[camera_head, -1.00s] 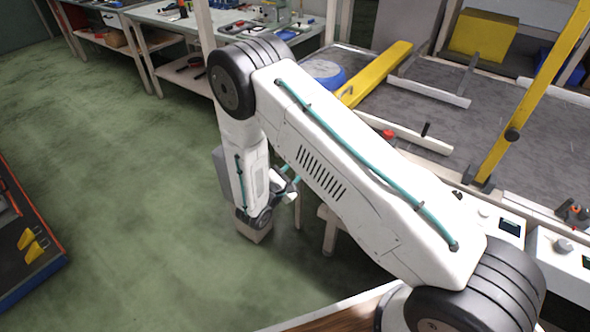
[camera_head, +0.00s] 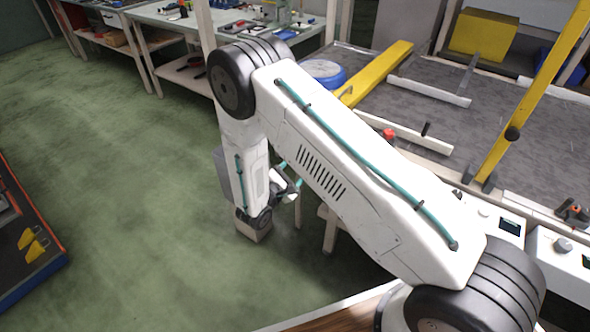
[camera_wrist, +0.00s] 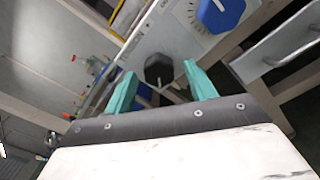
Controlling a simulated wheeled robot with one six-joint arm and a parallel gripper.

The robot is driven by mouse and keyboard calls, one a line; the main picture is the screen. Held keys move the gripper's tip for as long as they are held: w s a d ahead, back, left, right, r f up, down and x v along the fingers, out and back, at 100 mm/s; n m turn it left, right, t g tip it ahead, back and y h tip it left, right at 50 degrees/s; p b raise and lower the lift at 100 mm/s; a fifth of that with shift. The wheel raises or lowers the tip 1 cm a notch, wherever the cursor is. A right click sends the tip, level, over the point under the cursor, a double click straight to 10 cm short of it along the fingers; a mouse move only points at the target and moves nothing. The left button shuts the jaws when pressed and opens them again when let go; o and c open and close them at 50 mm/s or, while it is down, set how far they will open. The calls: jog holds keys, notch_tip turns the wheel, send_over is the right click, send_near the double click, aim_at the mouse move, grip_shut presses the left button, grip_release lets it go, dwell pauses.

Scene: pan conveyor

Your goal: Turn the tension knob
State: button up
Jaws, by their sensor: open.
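In the wrist view, a black knob (camera_wrist: 158,69) with a pale pointer line sits on a light panel, in the gap between my fingertips. A larger blue knob (camera_wrist: 221,13) on a dial with scale marks is at the top right, beyond my right finger. In the head view my arm bends down beside the conveyor's front, and the front panel there is mostly hidden.
The conveyor's grey belt (camera_head: 440,105) lies right of my arm. A yellow bar (camera_head: 376,72) and a tilted yellow post (camera_head: 530,95) stand over it. Control boxes (camera_head: 562,262) line its near edge. Green floor (camera_head: 130,190) at left is open. A workbench (camera_head: 180,25) stands behind.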

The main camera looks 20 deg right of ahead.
jog(key=v, duration=0.7)
jog(key=shift+s+a, duration=0.3)
jog(key=s+d+r+m+g+y, duration=0.3)
jog(key=s+r+m+y, duration=0.2)
jog(key=s+r, duration=0.5)
jog(key=s+d+r+m+g+y, duration=0.3)
jog(key=s+r+m, duration=0.4)
jog(key=s+r, duration=0.4)
jog(key=s+d+r+m+g+y, duration=0.3)
jog(key=s+r+m+y, duration=0.3)
jog(key=s+r, duration=0.5)
notch_tip(320, 180, up, 4)
jog(key=shift+d+r+g+y, duration=0.15)
jog(key=shift+d+g+y, duration=0.15)
jog(key=shift+d, duration=0.55)
jog(key=shift+o, duration=0.2)
